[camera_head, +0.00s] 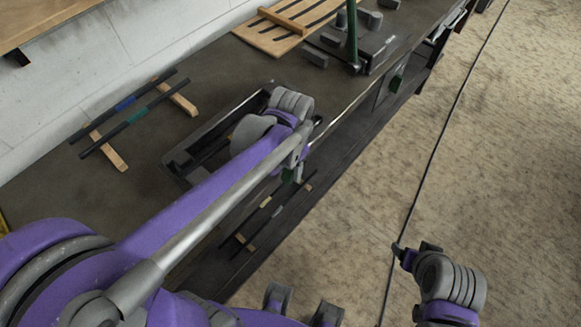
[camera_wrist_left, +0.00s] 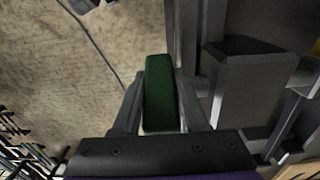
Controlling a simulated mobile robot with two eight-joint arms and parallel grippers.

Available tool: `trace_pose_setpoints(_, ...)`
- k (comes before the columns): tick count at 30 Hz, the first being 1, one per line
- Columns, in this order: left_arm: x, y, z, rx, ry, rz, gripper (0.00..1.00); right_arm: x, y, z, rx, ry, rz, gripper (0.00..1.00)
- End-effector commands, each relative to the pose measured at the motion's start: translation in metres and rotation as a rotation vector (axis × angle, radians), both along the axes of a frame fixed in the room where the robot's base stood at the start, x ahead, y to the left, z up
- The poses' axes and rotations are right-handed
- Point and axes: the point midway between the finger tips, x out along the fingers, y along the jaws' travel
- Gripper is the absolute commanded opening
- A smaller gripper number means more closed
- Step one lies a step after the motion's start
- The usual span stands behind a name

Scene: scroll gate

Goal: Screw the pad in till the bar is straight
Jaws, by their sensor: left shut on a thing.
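The green pad (camera_wrist_left: 160,95) sits upright between the two fingers of my left gripper (camera_wrist_left: 160,118) in the left wrist view. The fingers are shut on its sides. In the head view the pad (camera_head: 288,175) shows only in part, under my left gripper (camera_head: 296,172) at the bench's front edge; my left arm covers much of this spot. I cannot tell which bar belongs to the pad, or whether it is straight. My right gripper (camera_head: 412,252) is at the lower right over the floor, apart from the bench; its fingers are too small to judge.
The dark bench (camera_head: 60,190) runs along the white wall. Two dark bars (camera_head: 130,112) lie across wooden blocks at the left. A slatted wooden board (camera_head: 275,35) and several grey blocks lie further back.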

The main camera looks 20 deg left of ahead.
Motion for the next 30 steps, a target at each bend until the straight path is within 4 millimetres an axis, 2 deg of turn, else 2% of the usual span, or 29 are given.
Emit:
trace_pose_setpoints(8, 0.000, 0.000, -0.001, 0.030, 0.084, -0.001, 0.00, -0.002, 0.000, -0.007, 0.000, 0.004, 0.000, 0.72)
trace_pose_setpoints(21, -0.001, 0.000, -0.001, 0.139, 0.383, -0.001, 0.00, -0.007, 0.000, -0.031, 0.000, 0.014, 0.000, 0.72)
trace_pose_setpoints(30, -0.002, 0.001, 0.001, 0.193, 0.530, 0.000, 0.00, -0.009, 0.000, -0.043, 0.000, 0.018, 0.000, 0.72)
